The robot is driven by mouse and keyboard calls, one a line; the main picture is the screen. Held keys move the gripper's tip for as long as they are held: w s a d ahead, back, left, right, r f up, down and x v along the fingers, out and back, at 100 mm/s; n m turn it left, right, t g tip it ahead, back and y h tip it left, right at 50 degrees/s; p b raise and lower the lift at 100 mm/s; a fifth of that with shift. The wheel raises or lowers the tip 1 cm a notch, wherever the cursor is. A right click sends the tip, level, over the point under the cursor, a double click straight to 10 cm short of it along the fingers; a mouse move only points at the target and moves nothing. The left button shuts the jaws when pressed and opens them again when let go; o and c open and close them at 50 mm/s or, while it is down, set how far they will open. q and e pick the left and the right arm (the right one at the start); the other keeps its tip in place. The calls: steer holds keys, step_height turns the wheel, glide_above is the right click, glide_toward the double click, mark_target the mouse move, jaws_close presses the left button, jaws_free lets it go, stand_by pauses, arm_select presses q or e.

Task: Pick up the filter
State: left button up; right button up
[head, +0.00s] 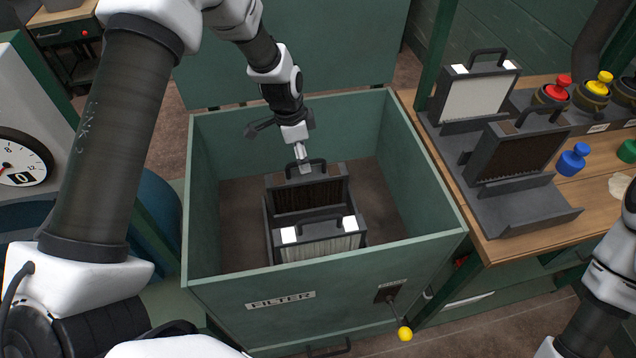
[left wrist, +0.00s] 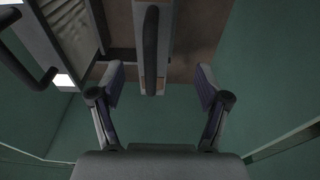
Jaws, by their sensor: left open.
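Two dark-framed filters stand upright in the open green box (head: 430,190) marked FILTER. The rear filter (head: 308,198) has a dark brown face and a dark top handle. The front filter (head: 320,245) has pale pleats and white corner patches. My left gripper (head: 304,162) is inside the box, just at the rear filter's handle. In the left wrist view the open gripper (left wrist: 158,88) has that handle (left wrist: 150,50) between its spread fingers, with visible gaps on both sides. The other filter (left wrist: 65,35) shows at upper left. My right gripper is out of view.
A wooden bench (head: 495,245) at right carries a rack with a white-faced filter (head: 478,97) and a brown-faced filter (head: 518,145). Coloured knobs stand beside it. The box walls surround my gripper; a yellow-ended lever (head: 404,333) sticks out in front.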

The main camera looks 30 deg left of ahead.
mark_target(307, 174)
arm_select(q)
steer(key=shift+s+f, duration=0.25)
steer(key=shift+s, duration=0.05)
steer(key=shift+s+d+f, duration=0.15)
steer(key=shift+s+f, duration=0.3)
steer(key=shift+f, duration=0.25)
steer(key=f, duration=0.1)
steer(key=w+f+p, duration=0.1)
steer(key=f, duration=0.1)
steer(key=d+f, duration=0.1)
steer(key=shift+w+f+p, duration=0.2)
steer(key=shift+f+p, duration=0.1)
steer(key=shift+f, duration=0.05)
steer(key=shift+s+f, duration=0.1)
steer(key=shift+f, duration=0.25)
jaws_close()
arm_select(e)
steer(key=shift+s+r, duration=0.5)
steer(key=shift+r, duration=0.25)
